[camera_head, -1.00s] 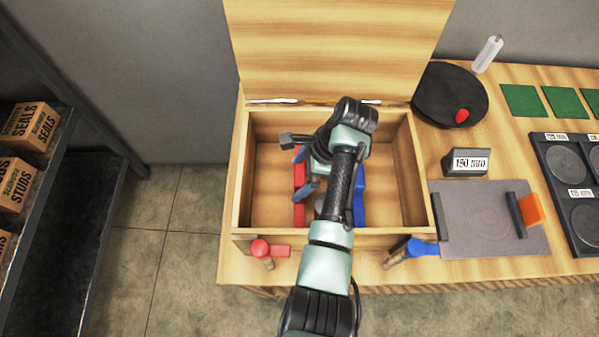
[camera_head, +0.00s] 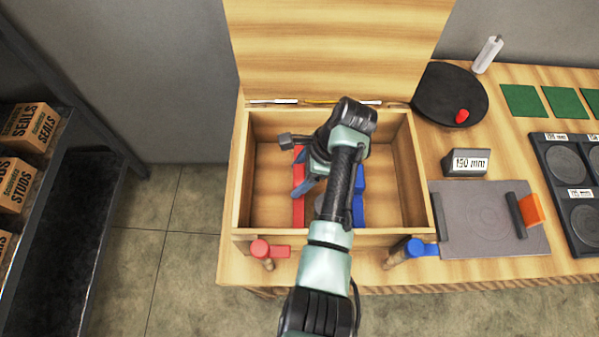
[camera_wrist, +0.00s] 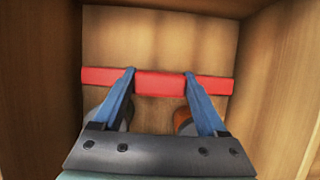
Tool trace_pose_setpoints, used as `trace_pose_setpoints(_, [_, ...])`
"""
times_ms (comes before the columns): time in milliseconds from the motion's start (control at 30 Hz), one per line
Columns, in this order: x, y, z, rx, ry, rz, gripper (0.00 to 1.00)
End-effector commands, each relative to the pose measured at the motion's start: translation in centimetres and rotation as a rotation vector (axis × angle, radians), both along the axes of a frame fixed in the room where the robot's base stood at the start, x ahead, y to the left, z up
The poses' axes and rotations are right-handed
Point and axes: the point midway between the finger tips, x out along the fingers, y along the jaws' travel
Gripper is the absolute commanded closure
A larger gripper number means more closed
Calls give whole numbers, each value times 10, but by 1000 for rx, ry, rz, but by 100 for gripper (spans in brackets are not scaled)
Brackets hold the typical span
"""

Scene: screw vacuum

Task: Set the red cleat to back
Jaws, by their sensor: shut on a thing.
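A red bar (camera_head: 299,211) lies along the left side inside the open wooden box, and a blue bar (camera_head: 359,205) lies to its right. In the wrist view the red bar (camera_wrist: 213,84) runs across the box floor. Its middle part, the red cleat (camera_wrist: 160,85), looks slightly thicker and sits between the fingers. My gripper (camera_wrist: 160,76) is shut on this part, one blue fingertip at each side. In the head view my arm covers part of the box, and the gripper hides the middle of the red bar.
The wooden box (camera_head: 243,190) has its lid (camera_head: 335,45) raised at the back. A red-handled clamp (camera_head: 268,250) and a blue-handled clamp (camera_head: 415,248) stand at its front. A black round thing (camera_head: 445,88) and a grey plate (camera_head: 470,225) are to the right.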

Motion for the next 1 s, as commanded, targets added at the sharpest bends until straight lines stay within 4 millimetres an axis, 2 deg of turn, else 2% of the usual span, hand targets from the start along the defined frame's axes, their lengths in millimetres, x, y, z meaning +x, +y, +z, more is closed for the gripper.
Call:
trace_pose_setpoints(300, [0, 59, 4, 1, 3, 6, 100])
trace_pose_setpoints(433, [0, 68, 2, 1, 2, 2, 100])
trace_pose_setpoints(667, [0, 68, 1, 2, 1, 2, 100])
trace_pose_setpoints(700, [0, 68, 1, 2, 1, 3, 23])
trace_pose_setpoints(833, [0, 67, 1, 1, 1, 1, 0])
trace_pose_setpoints(1000, [0, 67, 1, 1, 1, 1, 0])
